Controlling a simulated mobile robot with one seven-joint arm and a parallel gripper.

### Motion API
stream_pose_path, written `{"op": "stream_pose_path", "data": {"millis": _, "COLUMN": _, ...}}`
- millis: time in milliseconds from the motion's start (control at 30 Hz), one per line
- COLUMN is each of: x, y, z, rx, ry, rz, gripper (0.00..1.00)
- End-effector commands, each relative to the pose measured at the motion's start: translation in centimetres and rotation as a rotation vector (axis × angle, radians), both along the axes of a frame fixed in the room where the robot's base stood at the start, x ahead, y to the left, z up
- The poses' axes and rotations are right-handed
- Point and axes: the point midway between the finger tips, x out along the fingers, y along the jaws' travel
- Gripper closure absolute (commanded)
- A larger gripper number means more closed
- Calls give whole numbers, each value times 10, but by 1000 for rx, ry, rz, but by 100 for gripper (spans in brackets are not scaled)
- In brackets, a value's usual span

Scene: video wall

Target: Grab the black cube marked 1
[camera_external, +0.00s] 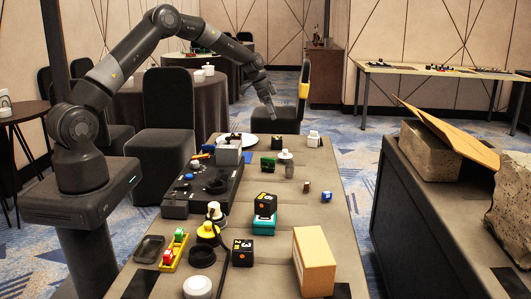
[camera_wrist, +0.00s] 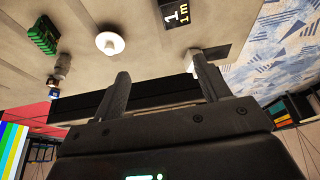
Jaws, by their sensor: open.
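The black cube marked 1 (camera_wrist: 178,12) is at the top edge of the wrist view, cut off by it, with a white 1 and yellow markings. In the external view, a dark cube (camera_external: 278,143) stands near the far end of the table and appears to be the same one. My gripper (camera_external: 269,107) hangs above that end of the table, pointing down, apart from the cube. In the wrist view my gripper (camera_wrist: 160,72) has its two fingers spread, with nothing between them.
A white-topped object (camera_external: 284,155) and a green block (camera_external: 268,163) stand close to the cube on its near side. A white object (camera_external: 313,139) is to its right. Other black cubes, one marked 3 (camera_external: 242,250) and one on a teal box (camera_external: 265,205), are nearer.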

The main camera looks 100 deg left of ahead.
Motion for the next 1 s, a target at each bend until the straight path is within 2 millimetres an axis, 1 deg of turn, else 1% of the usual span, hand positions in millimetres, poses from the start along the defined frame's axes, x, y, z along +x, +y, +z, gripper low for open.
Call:
{"op": "stream_pose_path", "data": {"millis": 33, "x": -6, "y": 14, "z": -13, "rx": -6, "ry": -3, "rz": 9, "gripper": 31}}
{"op": "stream_pose_path", "data": {"millis": 100, "x": -12, "y": 27, "z": -25, "rx": -8, "ry": -8, "rz": 15, "gripper": 31}}
{"op": "stream_pose_path", "data": {"millis": 233, "x": -18, "y": 39, "z": -37, "rx": -10, "ry": -13, "rz": 18, "gripper": 31}}
{"op": "stream_pose_path", "data": {"millis": 367, "x": -17, "y": 42, "z": -46, "rx": -11, "ry": -14, "rz": 18, "gripper": 31}}
{"op": "stream_pose_path", "data": {"millis": 633, "x": -2, "y": 42, "z": -83, "rx": -11, "ry": -13, "rz": 19, "gripper": 31}}
{"op": "stream_pose_path", "data": {"millis": 867, "x": 5, "y": 40, "z": -99, "rx": -10, "ry": -14, "rz": 18, "gripper": 31}}
{"op": "stream_pose_path", "data": {"millis": 1000, "x": 11, "y": 37, "z": -118, "rx": -12, "ry": -13, "rz": 18, "gripper": 31}}
